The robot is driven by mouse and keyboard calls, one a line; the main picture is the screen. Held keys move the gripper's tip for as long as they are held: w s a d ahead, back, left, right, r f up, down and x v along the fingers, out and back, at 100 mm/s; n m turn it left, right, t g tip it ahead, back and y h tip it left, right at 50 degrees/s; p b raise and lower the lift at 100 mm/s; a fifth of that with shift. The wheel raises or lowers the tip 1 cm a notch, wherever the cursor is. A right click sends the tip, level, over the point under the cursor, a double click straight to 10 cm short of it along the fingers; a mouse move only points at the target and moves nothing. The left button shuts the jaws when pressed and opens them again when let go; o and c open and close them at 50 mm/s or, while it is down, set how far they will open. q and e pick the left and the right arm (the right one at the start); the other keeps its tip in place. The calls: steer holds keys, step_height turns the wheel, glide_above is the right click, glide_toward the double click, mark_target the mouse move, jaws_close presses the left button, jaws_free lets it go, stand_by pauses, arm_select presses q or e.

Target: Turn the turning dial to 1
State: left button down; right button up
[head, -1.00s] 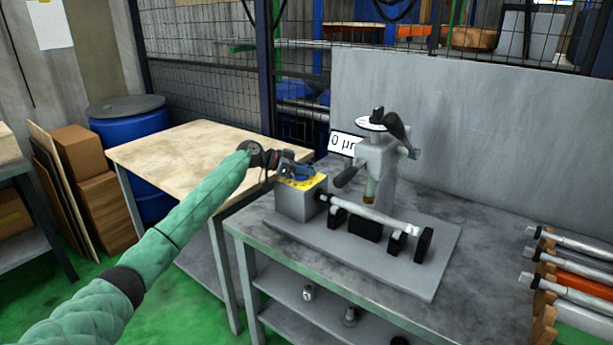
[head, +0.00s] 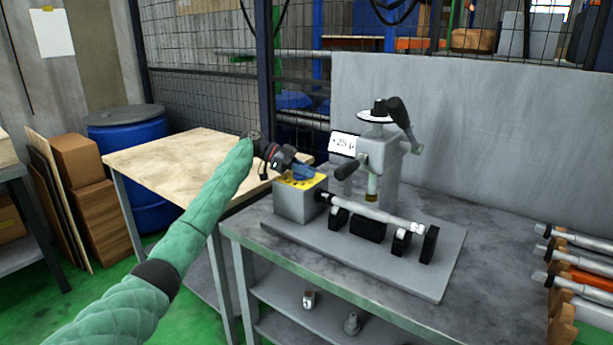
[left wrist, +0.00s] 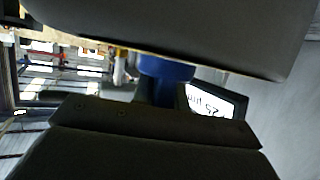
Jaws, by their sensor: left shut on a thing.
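The turning dial (head: 303,173) is a blue knob on a yellow-topped grey block (head: 297,205), at the left end of the grinder. Its scale numbers are too small to read. My left gripper (head: 292,165) is shut on the blue dial from the left and covers part of it. In the left wrist view the blue dial (left wrist: 166,68) shows between the two dark fingers (left wrist: 160,75). The small white display (head: 343,144) reads about 25 µm, and it also shows upside down in the left wrist view (left wrist: 210,102). My right gripper is not in view.
The grinder stands on a grey plate (head: 400,268), with a shaft (head: 375,213) across black supports and a column with a lever (head: 400,115) behind. A wooden table (head: 165,165) is at the left. Several shafts lie on a rack (head: 575,270) at the right.

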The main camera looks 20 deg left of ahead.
arm_select(q)
steer(key=shift+s+f+m+g+b, duration=0.1)
steer(key=shift+f+m+g+b, duration=0.25)
steer(key=shift+m+g, duration=0.3)
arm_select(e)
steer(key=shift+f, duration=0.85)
arm_select(q)
steer(key=shift+g, duration=0.25)
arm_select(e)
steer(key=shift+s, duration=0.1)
arm_select(q)
steer(key=c, duration=1.4)
jaws_free()
steer(key=shift+s+r, duration=0.1)
steer(key=shift+r, duration=0.1)
steer(key=shift+a+r, duration=0.1)
steer(key=shift+a, duration=0.2)
steer(key=shift+b+v, duration=0.4)
steer(key=shift+v, duration=3.2)
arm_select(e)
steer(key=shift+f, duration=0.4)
